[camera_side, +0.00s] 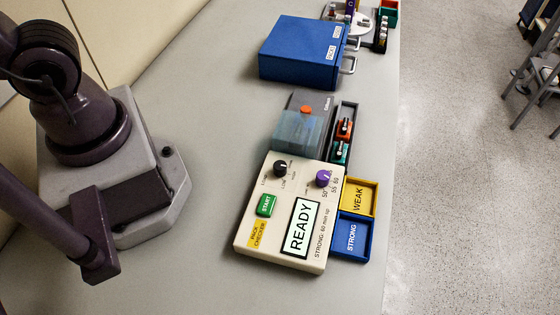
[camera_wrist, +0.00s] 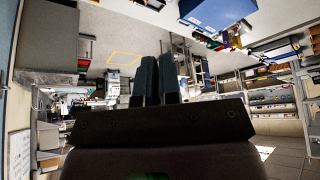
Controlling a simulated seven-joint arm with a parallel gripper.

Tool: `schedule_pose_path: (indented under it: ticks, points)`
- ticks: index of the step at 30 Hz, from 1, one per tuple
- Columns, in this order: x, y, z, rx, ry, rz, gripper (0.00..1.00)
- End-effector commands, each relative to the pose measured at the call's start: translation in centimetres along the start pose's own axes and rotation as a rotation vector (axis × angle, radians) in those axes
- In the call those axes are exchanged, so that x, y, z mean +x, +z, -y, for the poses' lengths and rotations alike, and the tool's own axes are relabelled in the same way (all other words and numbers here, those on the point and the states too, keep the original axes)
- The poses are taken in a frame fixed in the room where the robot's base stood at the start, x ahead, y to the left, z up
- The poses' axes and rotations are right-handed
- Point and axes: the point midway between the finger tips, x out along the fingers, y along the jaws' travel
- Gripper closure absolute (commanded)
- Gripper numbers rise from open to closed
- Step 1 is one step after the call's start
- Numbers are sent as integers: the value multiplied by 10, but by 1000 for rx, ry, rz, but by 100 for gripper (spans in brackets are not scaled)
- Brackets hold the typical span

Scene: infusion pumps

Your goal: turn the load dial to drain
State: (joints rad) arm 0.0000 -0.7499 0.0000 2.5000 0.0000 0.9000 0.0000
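The cream pack checker (camera_side: 262,262) lies on the bench in the side view, its screen reading READY. A black dial (camera_side: 280,168) sits at its upper left with small labels around it; I cannot read its pointer setting for sure. A purple dial (camera_side: 323,178) with numbers beside it sits at the upper right. I cannot confirm from the lettering which one is the load dial. My gripper (camera_wrist: 157,78) shows in the wrist view with its two dark fingers close together and nothing seen between them. It is outside the side view, away from the dials.
A green START button (camera_side: 264,205) is on the checker. Yellow WEAK (camera_side: 374,184) and blue STRONG (camera_side: 369,220) trays adjoin its right side. A grey unit with a clear cover (camera_side: 297,130) and a dark rack (camera_side: 352,111) stand behind. A blue drawer box (camera_side: 292,48) is farther back.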

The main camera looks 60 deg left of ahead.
Motion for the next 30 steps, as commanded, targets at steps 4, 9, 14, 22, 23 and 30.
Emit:
schedule_pose_path:
  ticks: [4,9,14,22,23,30]
  points:
    - [8,2,5,-21,-16,39,61]
    - [44,4,-13,-51,10,196,47]
    - [92,-16,-70,-170,216,224,47]
    - [154,-59,-132,-469,425,115,47]
    - [160,-62,-135,-509,428,104,47]
    - [203,-64,-140,-814,300,97,47]
